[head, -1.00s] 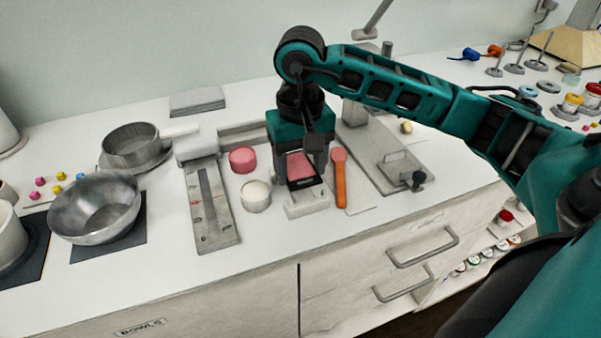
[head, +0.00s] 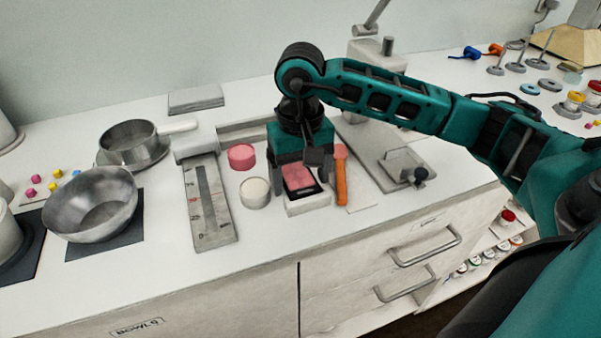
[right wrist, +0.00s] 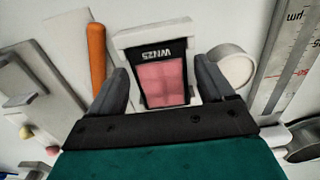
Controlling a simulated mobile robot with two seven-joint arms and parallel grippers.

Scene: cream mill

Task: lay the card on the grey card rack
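The card (head: 299,178) is pink with a black band at its near end. It lies on the pale grey card rack (head: 309,207), whose front edge shows below it. In the right wrist view the card (right wrist: 162,82) lies between my fingers, its black band against the rack's bar (right wrist: 155,33). My right gripper (right wrist: 165,88) is open, with a finger on each side of the card and a gap at both sides. In the head view my right gripper (head: 302,172) is just over the rack and hides part of it. My left gripper is out of view.
An orange-handled tool (head: 341,178) lies close to the right of the rack. A white round pot (head: 255,193) and a pink one (head: 242,157) stand to its left, beside a long scale plate (head: 208,205). A metal bowl (head: 90,205) stands farther left.

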